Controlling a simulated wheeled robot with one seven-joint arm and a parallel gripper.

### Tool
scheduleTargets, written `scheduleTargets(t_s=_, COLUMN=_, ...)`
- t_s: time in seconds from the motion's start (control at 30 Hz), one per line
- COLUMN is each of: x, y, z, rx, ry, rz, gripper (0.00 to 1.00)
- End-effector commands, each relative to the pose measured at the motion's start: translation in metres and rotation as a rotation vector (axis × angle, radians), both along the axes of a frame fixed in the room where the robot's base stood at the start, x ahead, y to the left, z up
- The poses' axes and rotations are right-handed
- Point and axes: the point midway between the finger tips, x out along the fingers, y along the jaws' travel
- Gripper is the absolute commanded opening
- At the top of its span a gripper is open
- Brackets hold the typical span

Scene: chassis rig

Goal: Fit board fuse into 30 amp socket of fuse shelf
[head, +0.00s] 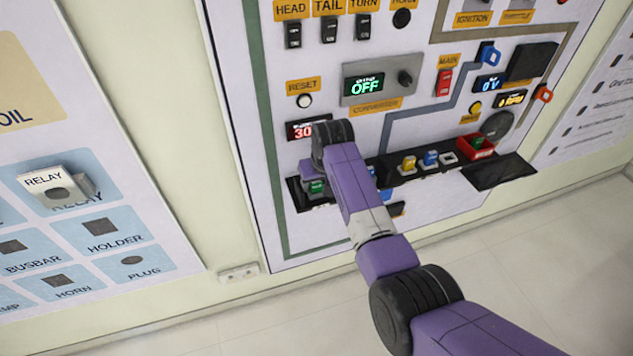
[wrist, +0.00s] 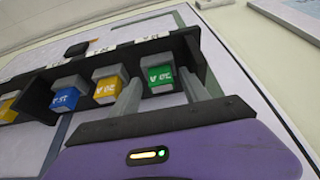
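The green fuse (wrist: 160,78) sits between the fingers of my gripper (wrist: 164,82) in the wrist view, at the end of the shelf's row, in line with the other fuses. One pale finger is on each side, close to its edges; whether they press on it cannot be told. The black fuse shelf (wrist: 197,56) runs to the left. In the head view the green fuse (head: 317,187) shows low at the left end of the fuse shelf (head: 298,194), under my purple wrist, which hides the fingertips. I cannot tell how deep it sits in its socket.
A yellow fuse (wrist: 108,86) and a blue fuse (wrist: 65,99) stand close beside the left finger. Farther right in the head view are a red box (head: 475,147) and a black ledge (head: 499,172). A red-lit display (head: 300,130) is above the shelf's left end.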

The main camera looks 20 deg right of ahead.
Motion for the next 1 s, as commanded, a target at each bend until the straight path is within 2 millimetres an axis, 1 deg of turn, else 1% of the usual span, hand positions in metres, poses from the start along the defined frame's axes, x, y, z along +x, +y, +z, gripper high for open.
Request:
scheduleTargets(t_s=0.23, x=0.0, y=0.002, z=0.0, rx=0.001, ry=0.001, rz=0.003, gripper=0.56)
scheduleTargets(t_s=0.37, x=-0.002, y=0.002, z=0.006, rx=0.001, ry=-0.001, rz=0.004, gripper=0.56)
scheduleTargets(t_s=0.47, x=-0.006, y=0.002, z=0.015, rx=0.001, ry=-0.002, rz=0.004, gripper=0.56)
scheduleTargets(t_s=0.8, x=-0.024, y=0.0, z=0.059, rx=0.0, ry=-0.002, rz=0.001, gripper=0.56)
scheduleTargets(t_s=1.0, x=-0.03, y=0.0, z=0.071, rx=0.0, ry=-0.001, rz=0.001, gripper=0.56)
